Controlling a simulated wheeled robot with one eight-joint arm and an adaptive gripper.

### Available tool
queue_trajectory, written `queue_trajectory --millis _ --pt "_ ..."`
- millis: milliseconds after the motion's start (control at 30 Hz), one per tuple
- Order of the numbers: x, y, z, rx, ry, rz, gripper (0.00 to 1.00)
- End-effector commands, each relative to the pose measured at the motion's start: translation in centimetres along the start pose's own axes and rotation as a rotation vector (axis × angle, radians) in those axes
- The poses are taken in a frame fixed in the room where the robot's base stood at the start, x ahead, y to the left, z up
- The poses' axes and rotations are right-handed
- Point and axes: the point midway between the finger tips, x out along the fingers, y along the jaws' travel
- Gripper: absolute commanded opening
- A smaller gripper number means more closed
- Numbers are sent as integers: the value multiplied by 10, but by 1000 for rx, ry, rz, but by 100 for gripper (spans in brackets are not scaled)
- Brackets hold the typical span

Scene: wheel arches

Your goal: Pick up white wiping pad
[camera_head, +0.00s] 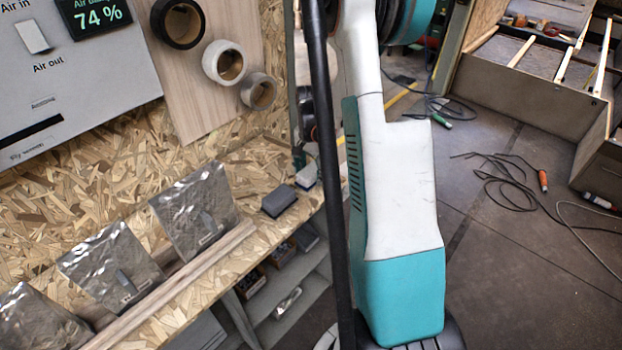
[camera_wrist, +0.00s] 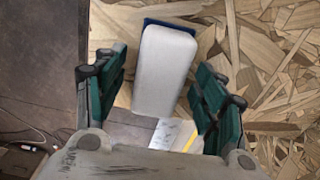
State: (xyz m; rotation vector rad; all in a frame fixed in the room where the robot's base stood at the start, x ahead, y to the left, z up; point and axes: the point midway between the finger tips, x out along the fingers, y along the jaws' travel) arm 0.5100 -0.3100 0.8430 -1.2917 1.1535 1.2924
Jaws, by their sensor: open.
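The white wiping pad (camera_wrist: 163,70), a rounded pale block with a dark blue edge at its far end, lies on the chipboard shelf in the wrist view. My gripper (camera_wrist: 160,78) is open, with a green-padded finger on each side of the pad and gaps to both. In the head view a pale pad (camera_head: 307,176) sits near the shelf's right end, partly hidden by a black pole. Most of my gripper is hidden there too.
A dark grey block (camera_head: 278,201) lies left of the pale pad. Silvery bags (camera_head: 195,210) stand along the chipboard shelf (camera_head: 245,160), behind a wooden front rail (camera_head: 170,291). Tape rolls (camera_head: 223,63) hang above. Cables (camera_head: 505,180) lie on the floor at right.

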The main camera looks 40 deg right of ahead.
Motion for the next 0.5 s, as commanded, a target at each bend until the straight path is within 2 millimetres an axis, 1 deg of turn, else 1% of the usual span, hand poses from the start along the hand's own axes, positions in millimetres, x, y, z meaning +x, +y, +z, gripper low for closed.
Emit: queue_trajectory --millis 33,233,267,300,367,400,433,467,500 --pt "5 0 0 0 0 0 64" --pt "4 0 0 0 0 0 64" --pt "4 0 0 0 0 0 60" --pt "4 0 0 0 0 0 51" --pt "4 0 0 0 0 0 37" --pt "4 0 0 0 0 0 28" --pt "4 0 0 0 0 0 21" --pt "4 0 0 0 0 0 16" --pt "4 0 0 0 0 0 16"
